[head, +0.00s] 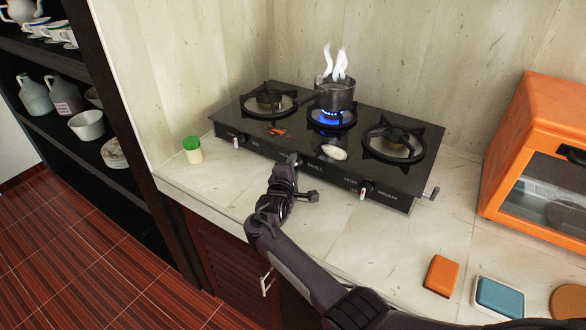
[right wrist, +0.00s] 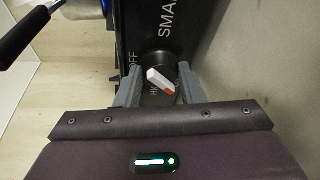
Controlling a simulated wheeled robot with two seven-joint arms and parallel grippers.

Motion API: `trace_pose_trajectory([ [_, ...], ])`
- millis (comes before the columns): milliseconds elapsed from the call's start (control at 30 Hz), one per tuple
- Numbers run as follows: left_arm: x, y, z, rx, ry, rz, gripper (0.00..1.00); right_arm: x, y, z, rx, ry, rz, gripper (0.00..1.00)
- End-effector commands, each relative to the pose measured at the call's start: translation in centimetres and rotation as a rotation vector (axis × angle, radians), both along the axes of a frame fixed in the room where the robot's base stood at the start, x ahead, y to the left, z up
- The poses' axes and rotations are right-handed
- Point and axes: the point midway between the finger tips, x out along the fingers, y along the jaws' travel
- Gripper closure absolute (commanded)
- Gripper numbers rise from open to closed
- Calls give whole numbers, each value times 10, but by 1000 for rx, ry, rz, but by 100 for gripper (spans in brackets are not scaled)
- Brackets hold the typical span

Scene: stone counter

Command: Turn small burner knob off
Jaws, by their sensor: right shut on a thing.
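The black stove (head: 320,165) stands on the counter, with a blue flame (head: 328,116) lit under a small steaming pot (head: 336,95) on the middle burner. The small burner knob (right wrist: 158,78) is dark and round, with a white pointer bar that has a red end. In the right wrist view the bar lies slanted, its red end toward the lower right, near the partly hidden HIGH lettering. The OFF lettering is left of it. My right gripper (head: 292,163) is at the stove's front middle; its fingers (right wrist: 160,88) are shut on the knob from both sides. My left gripper is out of view.
Two other knobs, one left (head: 239,140) and one right (head: 364,189), sit on the stove front. A green-capped shaker (head: 192,150) stands left of the stove. An orange toaster oven (head: 540,150) and sponges (head: 441,275) are at right.

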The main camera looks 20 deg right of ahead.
Motion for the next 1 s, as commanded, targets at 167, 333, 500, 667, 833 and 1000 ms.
trace_pose_trajectory([
  [167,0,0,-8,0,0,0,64,-1,-1,-4,65,-80,-3,88],
  [333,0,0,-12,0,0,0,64,-1,-1,-4,105,-131,-2,88],
  [500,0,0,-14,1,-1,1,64,-1,0,-4,126,-156,-2,88],
  [667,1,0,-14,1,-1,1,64,-1,-1,-4,131,-162,-1,88],
  [833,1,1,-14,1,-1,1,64,-1,-1,-4,131,-161,-2,88],
  [1000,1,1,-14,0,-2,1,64,-1,0,-4,130,-161,-2,56],
])
